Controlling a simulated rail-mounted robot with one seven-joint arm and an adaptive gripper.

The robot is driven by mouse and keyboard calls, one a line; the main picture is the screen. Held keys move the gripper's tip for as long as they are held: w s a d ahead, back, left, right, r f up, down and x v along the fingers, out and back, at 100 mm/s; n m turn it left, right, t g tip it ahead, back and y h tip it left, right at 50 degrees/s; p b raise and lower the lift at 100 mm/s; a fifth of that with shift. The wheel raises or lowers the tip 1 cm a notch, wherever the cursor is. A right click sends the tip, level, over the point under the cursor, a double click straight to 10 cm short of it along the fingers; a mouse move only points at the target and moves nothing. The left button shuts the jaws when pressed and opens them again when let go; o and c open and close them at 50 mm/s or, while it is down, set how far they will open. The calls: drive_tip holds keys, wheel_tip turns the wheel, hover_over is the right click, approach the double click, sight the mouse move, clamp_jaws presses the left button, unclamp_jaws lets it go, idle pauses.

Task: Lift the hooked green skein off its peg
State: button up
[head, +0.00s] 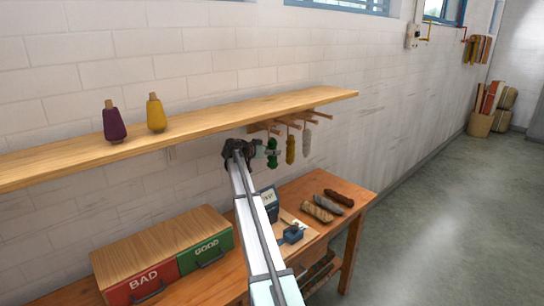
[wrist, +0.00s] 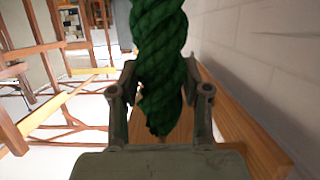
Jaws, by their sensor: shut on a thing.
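The green skein (head: 272,153) hangs upright below the wall shelf, under the leftmost of the wooden pegs (head: 285,124). It is a dark green twisted rope of wool and fills the upper middle of the wrist view (wrist: 160,40). My gripper (head: 260,147) comes to it from the left in the head view. In the wrist view its two fingers (wrist: 160,95) are shut on either side of the skein's lower part, and the lower end sticks out between them. The skein's top is outside the wrist view, and its contact with the peg is too small to make out.
A mustard skein (head: 290,149) and a pale grey skein (head: 307,141) hang close by on the right. The shelf (head: 200,124) runs just above, with two yarn cones (head: 156,113). Below, the table (head: 345,188) carries several skeins, a blue device (head: 292,234) and BAD and GOOD drawers (head: 207,250).

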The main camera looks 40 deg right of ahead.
drive_tip(key=shift+a+r+b, duration=0.25)
drive_tip(key=shift+r+b, duration=0.3)
drive_tip(key=shift+r, duration=0.35)
drive_tip(key=s+a+b, duration=0.1)
drive_tip(key=a+b, duration=0.3)
drive_tip(key=a, duration=1.3)
drive_tip(key=shift+s+a, duration=0.2)
drive_tip(key=shift+a, duration=0.05)
drive_tip(key=shift+r, duration=0.1)
drive_tip(key=shift+b, duration=0.45)
drive_tip(key=shift+a, duration=0.1)
drive_tip(key=shift+s+a+b, duration=0.15)
drive_tip(key=shift+a+b, duration=0.65)
drive_tip(key=shift+a, duration=0.9)
drive_tip(key=s+d+b, duration=0.1)
drive_tip(key=s+b, duration=0.1)
drive_tip(key=s, duration=1.2)
